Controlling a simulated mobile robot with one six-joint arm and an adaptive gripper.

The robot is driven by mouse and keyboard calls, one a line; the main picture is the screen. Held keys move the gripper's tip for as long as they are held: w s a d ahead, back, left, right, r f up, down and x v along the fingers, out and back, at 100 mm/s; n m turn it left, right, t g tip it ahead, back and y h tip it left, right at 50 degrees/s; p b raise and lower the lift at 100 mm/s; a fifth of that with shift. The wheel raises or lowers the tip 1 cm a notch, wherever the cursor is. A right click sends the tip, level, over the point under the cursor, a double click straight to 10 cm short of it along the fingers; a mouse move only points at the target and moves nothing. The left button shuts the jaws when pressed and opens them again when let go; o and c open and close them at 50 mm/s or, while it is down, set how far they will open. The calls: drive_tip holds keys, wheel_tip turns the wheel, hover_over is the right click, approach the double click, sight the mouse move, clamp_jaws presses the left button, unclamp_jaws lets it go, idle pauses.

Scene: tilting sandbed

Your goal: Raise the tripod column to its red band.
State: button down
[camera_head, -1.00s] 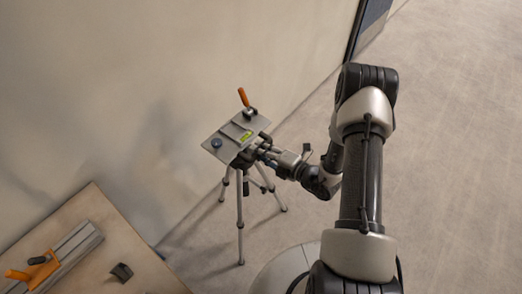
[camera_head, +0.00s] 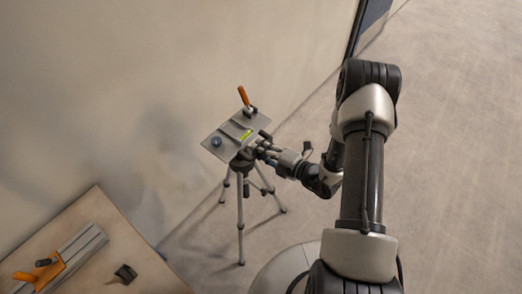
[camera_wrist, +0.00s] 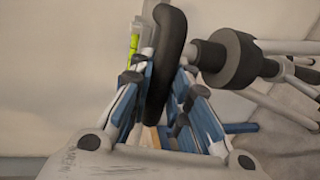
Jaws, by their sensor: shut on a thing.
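The tripod (camera_head: 240,215) stands on the floor beside the wall, with its legs spread. My gripper (camera_head: 262,150) reaches in from the right, just under the plate's edge. In the wrist view my blue-padded fingers (camera_wrist: 160,95) are shut around a dark rounded part (camera_wrist: 168,55) of the tripod head. No red band is visible.
A wooden bench (camera_head: 110,230) stands at lower left, with a metal rail (camera_head: 80,244), an orange clamp-like piece (camera_head: 45,271) and a small dark block (camera_head: 126,273) on it. The wall is close behind the tripod. The floor at right is clear.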

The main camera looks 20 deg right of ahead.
wheel_tip(320, 180, up, 4)
drive_tip(key=shift+w+r+p, duration=0.1)
drive_tip(key=shift+r+p, duration=0.1)
drive_tip(key=shift+p, duration=0.65)
drive_tip(key=shift+f, duration=0.1)
drive_tip(key=c, duration=1.5)
unclamp_jaws()
drive_tip(key=shift+f, duration=0.1)
drive_tip(key=shift+d, duration=0.1)
drive_tip(key=v, duration=1.2)
